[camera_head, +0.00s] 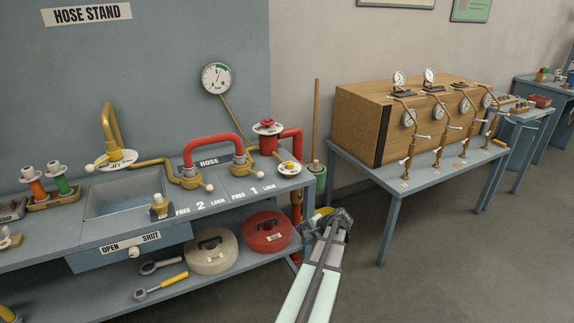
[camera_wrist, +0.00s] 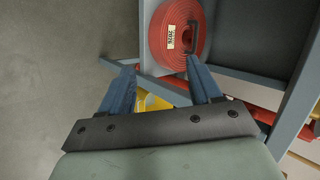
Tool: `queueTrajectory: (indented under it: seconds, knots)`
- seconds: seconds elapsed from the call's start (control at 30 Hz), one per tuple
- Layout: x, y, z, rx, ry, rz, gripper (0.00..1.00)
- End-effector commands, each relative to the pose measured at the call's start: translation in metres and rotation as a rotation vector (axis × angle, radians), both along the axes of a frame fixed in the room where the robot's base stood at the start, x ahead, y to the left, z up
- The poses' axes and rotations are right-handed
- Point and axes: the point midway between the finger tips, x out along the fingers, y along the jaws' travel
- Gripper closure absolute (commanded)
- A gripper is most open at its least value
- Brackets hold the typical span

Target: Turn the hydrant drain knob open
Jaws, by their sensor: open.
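The red hydrant (camera_head: 268,143) stands at the right end of the hose stand bench, with a round white plate around its top. A small yellow knob on a white disc (camera_head: 290,168) sits on the bench's right corner, in front of the hydrant. It may be the drain knob, but I cannot read its label. My gripper (camera_head: 338,217) is low, beside the bench's right end and below the knob, apart from it. In the wrist view my gripper (camera_wrist: 160,65) is open, its two blue fingers apart with nothing held. The knob cannot be made out there.
A red hose coil (camera_head: 267,231) and a pale hose coil (camera_head: 211,250) lie on the lower shelf. A red pipe (camera_head: 296,190) runs down the bench end. A yellow object (camera_head: 319,213) is close to my gripper.

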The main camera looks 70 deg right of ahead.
Motion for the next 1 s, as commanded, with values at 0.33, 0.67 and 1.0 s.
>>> queueTrajectory:
  seconds: [0.33, 0.67, 1.0]
  knots:
    - [0.028, -0.085, 0.106, 0.153, -0.537, -0.333, 0.37]
    - [0.032, -0.119, 0.173, 0.618, -1.11, -0.627, 0.37]
    - [0.029, -0.124, 0.178, 0.915, -1.241, -0.763, 0.37]
